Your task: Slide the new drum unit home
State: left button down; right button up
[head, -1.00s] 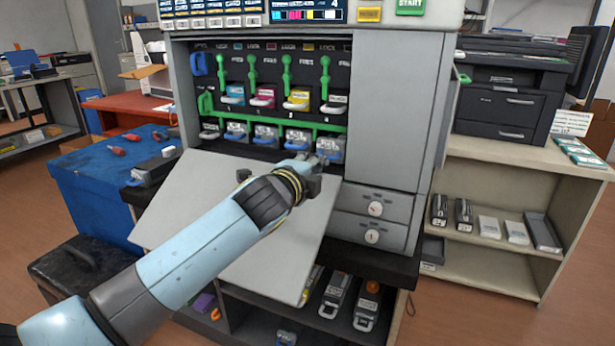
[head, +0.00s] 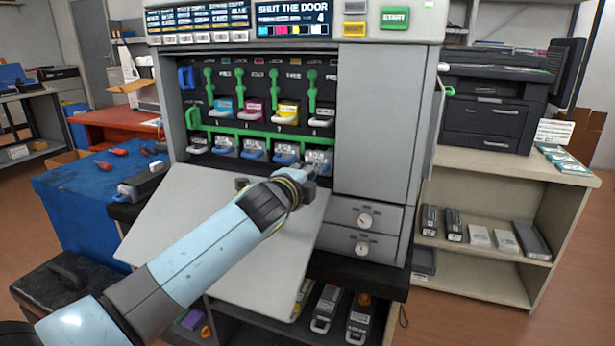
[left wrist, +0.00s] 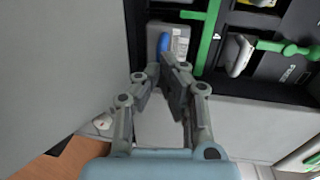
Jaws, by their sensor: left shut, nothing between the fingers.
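The printer's lower row holds several grey drum units with blue handles. The rightmost drum unit (head: 319,156) sits in its slot under the green bar (head: 262,138). It also shows in the left wrist view (left wrist: 158,36), with its blue handle and white label. My left gripper (head: 312,169) is shut and empty right in front of this unit. In the left wrist view its fingertips (left wrist: 170,66) meet close below the blue handle; I cannot tell if they touch. The display (head: 292,17) reads "SHUT THE DOOR" and 4. My right gripper is out of view.
The grey front door (head: 170,215) hangs open below my left arm. Green levers and coloured toner cartridges stand above the drums. A blue cabinet (head: 75,205) with a dark cartridge on top stands left. A shelf (head: 480,180) stands right.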

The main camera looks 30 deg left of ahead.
pick_arm(q)
jog(key=shift+r+x, duration=0.1)
jog(key=shift+x, duration=0.7)
jog(key=shift+r+x, duration=0.15)
jog(key=shift+x, duration=0.7)
jog(key=shift+f+p+v, duration=0.2)
jog(key=shift+p+v, duration=0.1)
jog(key=shift+v, duration=1.2)
jog(key=shift+f+p+v, duration=0.25)
jog(key=shift+v, duration=1.25)
jog(key=shift+f+p+v, duration=0.2)
jog(key=shift+p+v, duration=0.1)
jog(key=shift+v, duration=1.15)
jog(key=shift+s, duration=0.2)
